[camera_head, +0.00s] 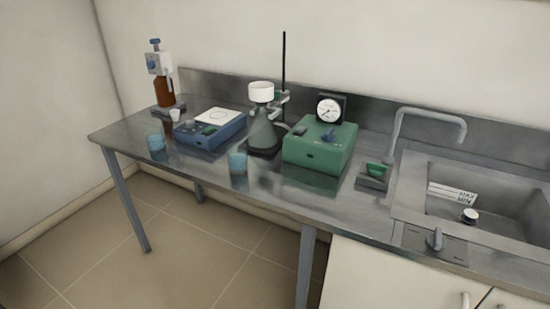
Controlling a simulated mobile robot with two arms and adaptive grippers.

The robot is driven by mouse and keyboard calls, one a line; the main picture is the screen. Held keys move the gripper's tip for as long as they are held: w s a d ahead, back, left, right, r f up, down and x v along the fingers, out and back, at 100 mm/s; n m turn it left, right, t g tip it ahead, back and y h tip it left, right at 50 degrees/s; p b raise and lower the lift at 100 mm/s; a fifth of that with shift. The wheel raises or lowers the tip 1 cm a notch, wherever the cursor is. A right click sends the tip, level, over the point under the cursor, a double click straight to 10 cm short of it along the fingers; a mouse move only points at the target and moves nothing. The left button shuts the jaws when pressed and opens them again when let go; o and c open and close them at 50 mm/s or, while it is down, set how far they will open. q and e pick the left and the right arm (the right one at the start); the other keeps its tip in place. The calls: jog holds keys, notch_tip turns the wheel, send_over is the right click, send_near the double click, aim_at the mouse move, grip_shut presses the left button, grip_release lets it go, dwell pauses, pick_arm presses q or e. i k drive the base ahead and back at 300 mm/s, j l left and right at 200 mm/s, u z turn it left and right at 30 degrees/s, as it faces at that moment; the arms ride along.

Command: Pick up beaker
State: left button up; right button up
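Two small blue cups that look like beakers stand upright on the steel bench. One beaker (156,142) is near the bench's left end, left of a blue device. The other beaker (238,163) is near the front edge, in front of the filter flask. A smaller white cup (175,115) stands further back, near the brown bottle. I cannot tell which one the task means. Neither of my grippers shows in the head view.
On the steel bench (277,196) stand a brown dispenser bottle (164,91), a blue device (211,133), a filter flask (264,132) with a white funnel on a tall rod stand, and a green box (320,155) with a gauge. A sink (500,225) and faucet (430,115) are right. Tiled floor ahead is clear.

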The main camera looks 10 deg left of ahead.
aim_at(238, 159)
jog(key=i+j+z, duration=0.15)
jog(key=j+z, duration=0.3)
jog(key=j, duration=0.25)
jog(key=j+z, duration=0.45)
jog(key=j, duration=0.3)
